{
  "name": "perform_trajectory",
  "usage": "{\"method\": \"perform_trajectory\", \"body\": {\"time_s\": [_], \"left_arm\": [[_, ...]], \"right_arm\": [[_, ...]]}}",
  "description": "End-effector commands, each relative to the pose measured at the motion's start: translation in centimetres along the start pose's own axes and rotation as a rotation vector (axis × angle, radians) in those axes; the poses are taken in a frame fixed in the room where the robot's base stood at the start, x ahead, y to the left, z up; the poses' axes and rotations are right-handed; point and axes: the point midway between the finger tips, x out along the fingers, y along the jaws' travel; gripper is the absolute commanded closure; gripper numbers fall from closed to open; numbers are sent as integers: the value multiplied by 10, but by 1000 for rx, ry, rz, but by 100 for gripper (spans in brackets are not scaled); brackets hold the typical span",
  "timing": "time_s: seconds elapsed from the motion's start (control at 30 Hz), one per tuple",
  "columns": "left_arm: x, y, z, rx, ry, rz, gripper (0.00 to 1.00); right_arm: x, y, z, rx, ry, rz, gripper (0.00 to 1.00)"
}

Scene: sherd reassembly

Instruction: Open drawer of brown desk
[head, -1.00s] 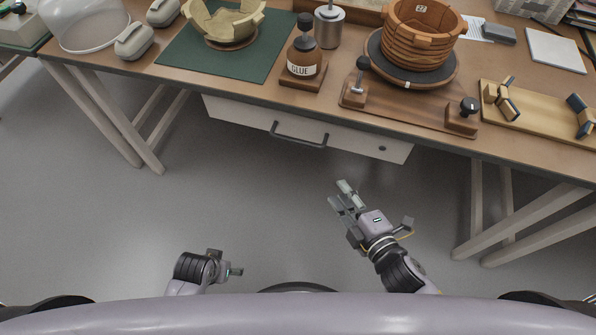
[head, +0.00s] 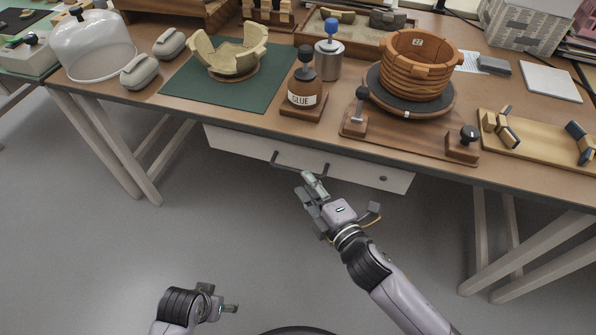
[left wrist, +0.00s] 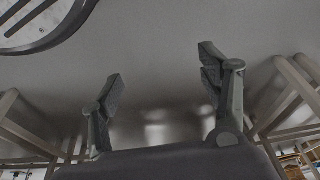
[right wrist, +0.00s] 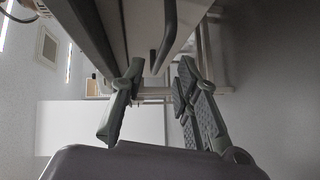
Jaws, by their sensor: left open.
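The brown desk (head: 140,92) stands ahead of me. Its pale drawer front (head: 350,172) hangs under the front edge and looks shut. A dark bar handle (head: 284,164) sits on it, partly hidden by my right gripper. My right gripper (head: 307,186) is open and empty, with its fingertips close to the handle. In the right wrist view the handle (right wrist: 167,38) lies just beyond the parted fingers (right wrist: 155,85); I see no grip on it. My left gripper (head: 229,301) is low and far from the desk; its fingers (left wrist: 161,68) are apart and empty.
Desk legs (head: 95,140) flank the drawer. The grey floor (head: 200,230) in front is clear.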

Motion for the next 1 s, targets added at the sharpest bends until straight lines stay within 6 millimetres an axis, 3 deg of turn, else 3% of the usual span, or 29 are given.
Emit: {"method": "perform_trajectory", "body": {"time_s": [0.1,0.33,0.7,1.0], "left_arm": [[-11,-2,-4,-1,10,-3,31],[-24,-2,-7,-2,15,-4,31],[-27,-2,-8,-2,16,-4,31],[-27,-2,-8,-3,17,-4,31]], "right_arm": [[25,0,0,-1,0,3,71],[51,-1,0,0,0,1,71],[56,0,0,0,0,0,71],[56,0,0,0,0,0,90]]}}
